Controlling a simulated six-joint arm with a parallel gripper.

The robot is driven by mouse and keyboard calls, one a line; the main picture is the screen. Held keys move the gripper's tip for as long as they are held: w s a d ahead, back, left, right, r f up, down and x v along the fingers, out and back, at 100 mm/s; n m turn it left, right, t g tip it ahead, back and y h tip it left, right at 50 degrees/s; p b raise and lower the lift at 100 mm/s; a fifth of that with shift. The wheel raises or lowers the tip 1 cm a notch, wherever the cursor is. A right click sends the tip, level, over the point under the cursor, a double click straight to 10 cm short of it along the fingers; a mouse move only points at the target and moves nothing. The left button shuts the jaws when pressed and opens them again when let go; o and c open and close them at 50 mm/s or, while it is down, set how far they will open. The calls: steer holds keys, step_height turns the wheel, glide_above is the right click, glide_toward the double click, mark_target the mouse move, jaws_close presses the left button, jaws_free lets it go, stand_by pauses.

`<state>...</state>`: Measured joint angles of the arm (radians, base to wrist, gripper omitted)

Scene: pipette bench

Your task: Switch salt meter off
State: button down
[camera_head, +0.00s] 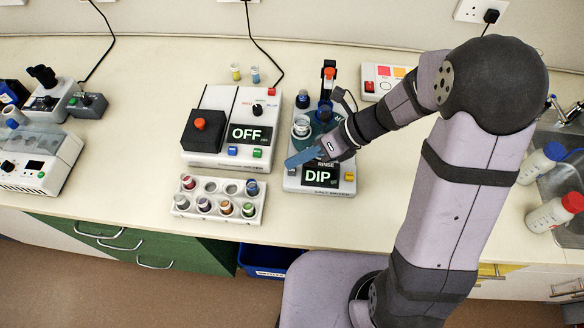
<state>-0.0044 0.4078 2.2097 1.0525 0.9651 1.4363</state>
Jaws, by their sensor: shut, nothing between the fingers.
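The device that I take for the salt meter (320,188) is a white box at the centre right of the bench. Its small label is too blurred to read. Its dark display (317,176) reads "DIP", with "RINSE" above. A yellow button (349,177) sits right of the display and a dark button (291,171) left of it. Behind the display stand a clear beaker (302,127) and an upright holder with a red top (329,73).
A white device with display "OFF" (251,133) and a dark block with a red knob (203,138) stands to the left. A white rack (217,212) of small vials lies in front. Capped bottles (541,163) stand by the sink at right.

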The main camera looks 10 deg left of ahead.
steer(key=shift+f, duration=0.1)
stand_by(0.6)
steer(key=shift+f, duration=0.35)
steer(key=shift+f+b, duration=0.3)
steer(key=shift+f, duration=0.2)
stand_by(0.7)
steer(key=shift+r, duration=0.15)
steer(key=shift+r+p, duration=0.85)
steer(key=shift+p, duration=0.25)
step_height(320, 180, up, 6)
steer(key=p, duration=0.6)
stand_by(0.4)
